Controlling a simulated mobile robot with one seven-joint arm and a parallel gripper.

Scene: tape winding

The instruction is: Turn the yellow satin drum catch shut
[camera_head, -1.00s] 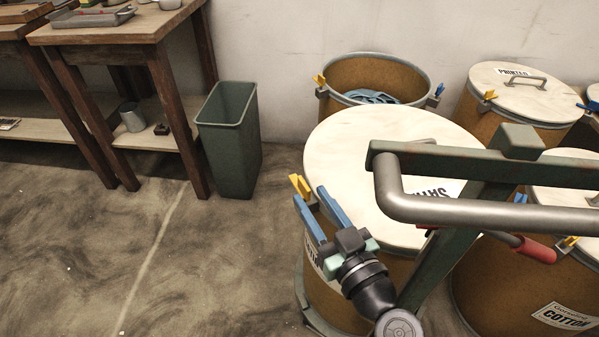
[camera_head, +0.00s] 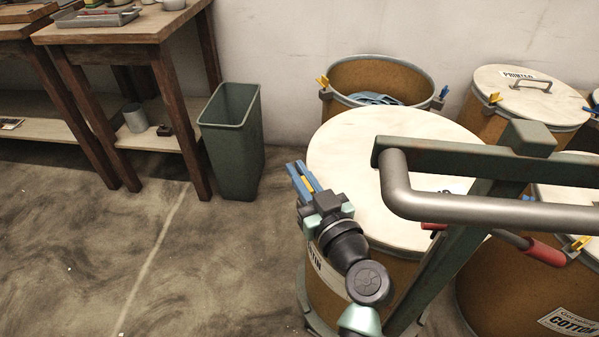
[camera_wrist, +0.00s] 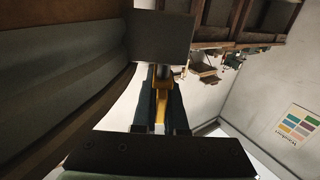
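The satin drum (camera_head: 345,150) has a pale lid and brown sides; its label is mostly hidden behind my green frame and grey bar. Its yellow catch (camera_head: 308,184) is at the left rim, between the two blue fingers of my gripper (camera_head: 302,178). In the wrist view, the yellow catch (camera_wrist: 161,102) fills the narrow gap between the dark fingers, with the drum wall to the left. My gripper looks shut on it. The fingers hide most of the catch, so its exact angle is hard to tell.
A green bin (camera_head: 232,145) stands left of the drum, beside a wooden table (camera_head: 120,30). An open drum (camera_head: 380,75) stands behind, a printed drum (camera_head: 530,95) at back right, and a cotton drum (camera_head: 510,290) at front right. The floor to the left is clear.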

